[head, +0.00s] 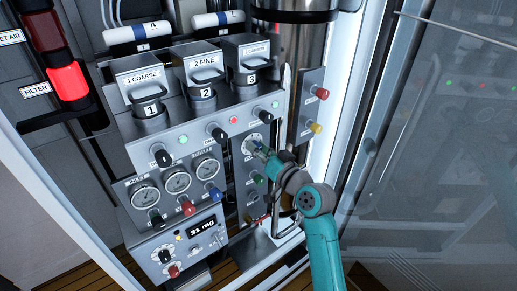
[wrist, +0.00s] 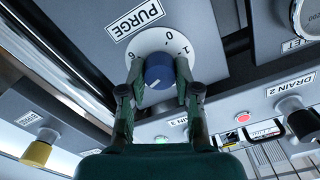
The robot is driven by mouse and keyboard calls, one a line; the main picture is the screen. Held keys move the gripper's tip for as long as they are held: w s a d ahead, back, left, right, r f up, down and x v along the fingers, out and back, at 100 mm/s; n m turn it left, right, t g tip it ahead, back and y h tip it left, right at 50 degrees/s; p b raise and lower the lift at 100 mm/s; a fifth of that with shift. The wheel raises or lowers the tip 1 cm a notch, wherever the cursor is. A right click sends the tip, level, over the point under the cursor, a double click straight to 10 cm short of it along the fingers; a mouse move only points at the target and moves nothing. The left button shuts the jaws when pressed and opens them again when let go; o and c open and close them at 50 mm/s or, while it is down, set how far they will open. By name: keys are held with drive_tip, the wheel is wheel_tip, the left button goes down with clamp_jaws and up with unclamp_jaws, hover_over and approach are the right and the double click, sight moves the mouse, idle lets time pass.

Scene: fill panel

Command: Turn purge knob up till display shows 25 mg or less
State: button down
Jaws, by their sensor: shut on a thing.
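The purge knob (wrist: 158,71) is a blue knob on a round white dial (wrist: 167,42) under a PURGE label (wrist: 135,20), seen upside down in the wrist view. The numbers 0, 1 and 6 show at the dial's rim; a pale mark shows on the knob's near side. My gripper (wrist: 159,84) has one finger on each side of the knob and is shut on it. In the head view my gripper (head: 262,151) reaches the dial (head: 250,143) on the panel's right column and mostly hides the knob. The display (head: 203,233) at the lower left reads 31 mg.
Black, green, yellow (head: 317,128) and red (head: 322,93) knobs stand close around the dial. Gauges (head: 177,181) sit to its left, and lidded hoppers (head: 203,75) above. A glass door (head: 440,150) stands open at the right. A DRAIN 2 knob (wrist: 303,122) is near my gripper's right side.

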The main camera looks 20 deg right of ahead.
drive_tip(key=shift+m, duration=1.7)
drive_tip(key=c, duration=0.8)
unclamp_jaws()
drive_tip(key=shift+d, duration=0.1)
drive_tip(key=v, duration=1.2)
